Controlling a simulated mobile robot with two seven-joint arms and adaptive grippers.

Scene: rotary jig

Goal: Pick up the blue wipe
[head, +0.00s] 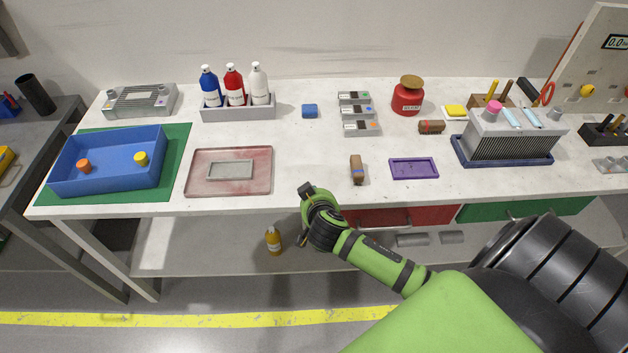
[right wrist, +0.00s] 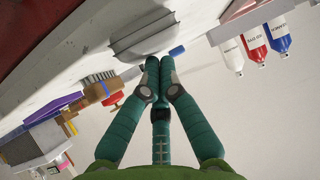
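The blue wipe (head: 310,111) is a small blue block lying on the white table, toward the back and right of the bottle rack. It also shows in the right wrist view (right wrist: 177,51), just beyond the fingertips and apart from them. My right gripper (head: 306,190) is at the table's front edge, with the wipe farther back on the table. In the right wrist view its fingertips (right wrist: 159,65) are together with nothing seen between them. My left gripper is in no view.
A bottle rack (head: 238,113) stands left of the wipe and grey boxes (head: 357,113) stand right of it. A brown-handled brush (head: 356,168), a purple tray (head: 414,178) and a reddish tray (head: 259,185) lie nearer the front. The table between wipe and front edge is clear.

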